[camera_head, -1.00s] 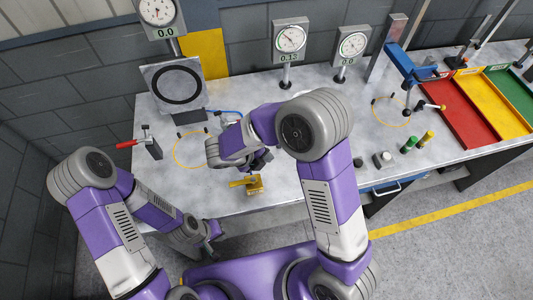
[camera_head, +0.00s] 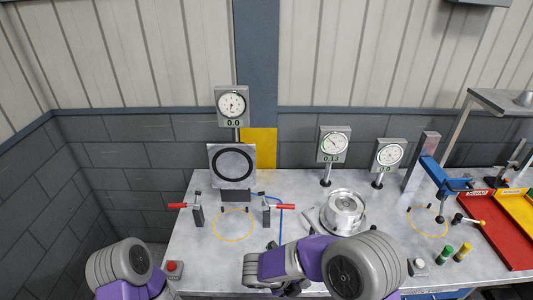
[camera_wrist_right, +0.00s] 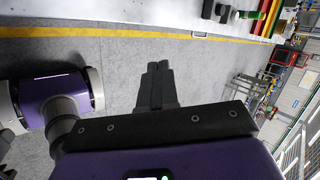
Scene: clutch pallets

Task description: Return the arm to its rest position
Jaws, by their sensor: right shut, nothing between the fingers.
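My right arm (camera_head: 300,257) reaches across the bottom of the head view, in front of the workbench, with its big grey elbow joint at the right. My right gripper (camera_wrist_right: 158,78) shows clearly in the right wrist view, its two dark fingers shut together with nothing between them. They point over bare grey floor. In the head view only a dark bit of the hand shows under the forearm at the bottom edge. Of my left arm (camera_head: 128,268), only the part around the elbow shows at the lower left. My left gripper is out of the picture.
The workbench (camera_head: 195,250) holds a silver round housing (camera_head: 344,210), dial gauges (camera_head: 334,145), red-handled clamps (camera_head: 197,208), a plate with a black ring (camera_head: 232,164) and green and yellow pegs (camera_head: 445,253). Red (camera_head: 490,228) and yellow trays lie at right.

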